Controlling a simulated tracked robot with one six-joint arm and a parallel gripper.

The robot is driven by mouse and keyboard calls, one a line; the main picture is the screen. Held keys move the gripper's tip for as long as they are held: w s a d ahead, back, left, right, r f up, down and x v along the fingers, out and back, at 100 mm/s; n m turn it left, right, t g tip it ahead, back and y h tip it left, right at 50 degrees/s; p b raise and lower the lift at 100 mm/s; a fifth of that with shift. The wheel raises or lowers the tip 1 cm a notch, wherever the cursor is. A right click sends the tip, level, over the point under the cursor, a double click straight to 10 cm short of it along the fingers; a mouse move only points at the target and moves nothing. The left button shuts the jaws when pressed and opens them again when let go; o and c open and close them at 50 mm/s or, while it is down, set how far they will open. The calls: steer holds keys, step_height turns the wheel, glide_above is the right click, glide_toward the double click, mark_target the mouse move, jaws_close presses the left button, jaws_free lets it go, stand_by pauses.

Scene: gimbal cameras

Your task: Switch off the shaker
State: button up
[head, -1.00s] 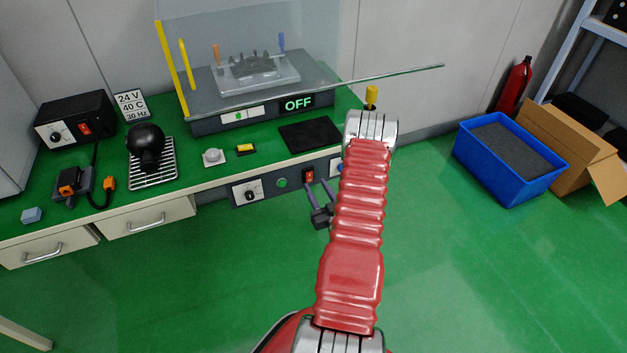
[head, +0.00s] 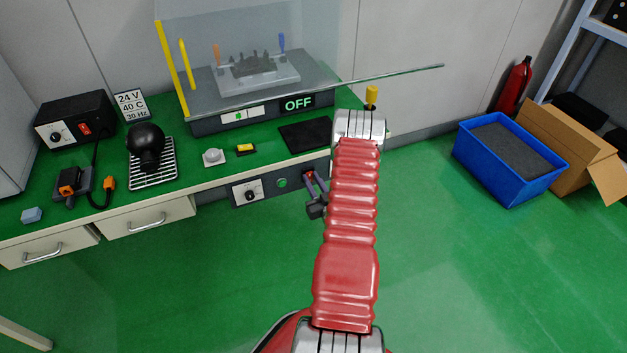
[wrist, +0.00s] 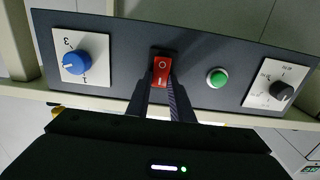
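The shaker (head: 210,127) stands at the back of the bench under a clear hood, and its display (head: 297,103) reads OFF in green. A control panel (wrist: 215,58) runs below the bench's front edge. It carries a red rocker switch (wrist: 162,70), a green button (wrist: 217,78), a dark knob (wrist: 281,91) and a blue knob (wrist: 76,62). My gripper (head: 314,178) is at the panel, in front of the red switch. In the wrist view its dark fingers (wrist: 161,92) stand slightly apart, with the switch between their tips. Whether they touch it is unclear.
A black box (head: 75,118) with its own red switch stands at the bench's left. A black flask-like object (head: 146,142) sits on a ribbed plate. A grey button (head: 213,156) and a yellow-topped block (head: 246,148) lie nearer. A blue crate (head: 510,190) stands right; floor in front is clear.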

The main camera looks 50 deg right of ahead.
jaws_close()
steer(key=shift+f+h, duration=0.15)
steer(key=shift+h, duration=0.15)
steer(key=shift+s+d+f+t+h, duration=0.1)
steer(key=shift+t+h, duration=0.2)
steer(key=shift+t, duration=0.4)
steer(key=o, duration=0.6)
jaws_free()
